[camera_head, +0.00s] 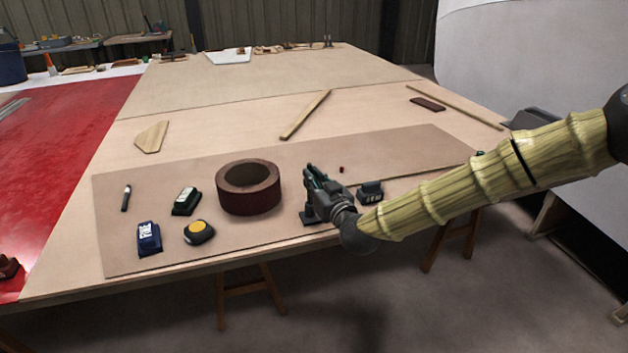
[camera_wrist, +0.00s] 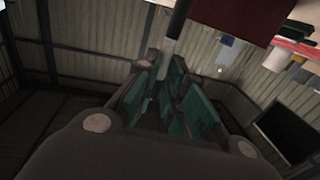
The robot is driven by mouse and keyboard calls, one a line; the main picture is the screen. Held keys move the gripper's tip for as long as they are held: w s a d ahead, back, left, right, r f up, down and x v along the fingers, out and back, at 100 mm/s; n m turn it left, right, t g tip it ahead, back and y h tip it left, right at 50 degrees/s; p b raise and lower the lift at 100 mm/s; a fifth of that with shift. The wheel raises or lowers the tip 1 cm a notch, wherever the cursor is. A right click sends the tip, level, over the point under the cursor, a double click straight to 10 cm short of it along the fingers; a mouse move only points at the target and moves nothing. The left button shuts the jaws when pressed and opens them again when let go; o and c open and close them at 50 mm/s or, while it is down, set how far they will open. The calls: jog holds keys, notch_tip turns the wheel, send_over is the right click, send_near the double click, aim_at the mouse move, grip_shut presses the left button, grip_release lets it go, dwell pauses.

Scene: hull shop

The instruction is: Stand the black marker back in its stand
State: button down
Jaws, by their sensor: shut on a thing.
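My gripper (camera_head: 316,178) is near the front edge of the board, right of the tape roll. In the wrist view its teal-padded fingers (camera_wrist: 160,100) are shut on a slim black and grey thing that looks like the black marker (camera_wrist: 177,20).
A dark red tape roll (camera_head: 248,190) stands close left of my gripper. A dark block (camera_head: 370,192) is close right. A slim dark pen-like thing (camera_head: 126,198), a green-black case (camera_head: 186,201), a blue case (camera_head: 149,238) and a yellow-black tape measure (camera_head: 198,232) lie left.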

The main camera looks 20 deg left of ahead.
jog(key=shift+f+b, duration=0.75)
jog(key=shift+f, duration=0.25)
dwell(2.8)
jog(key=c, duration=1.4)
grip_release()
jog(key=shift+c, duration=0.2)
jog(key=shift+s, duration=0.1)
jog(key=v, duration=1.2)
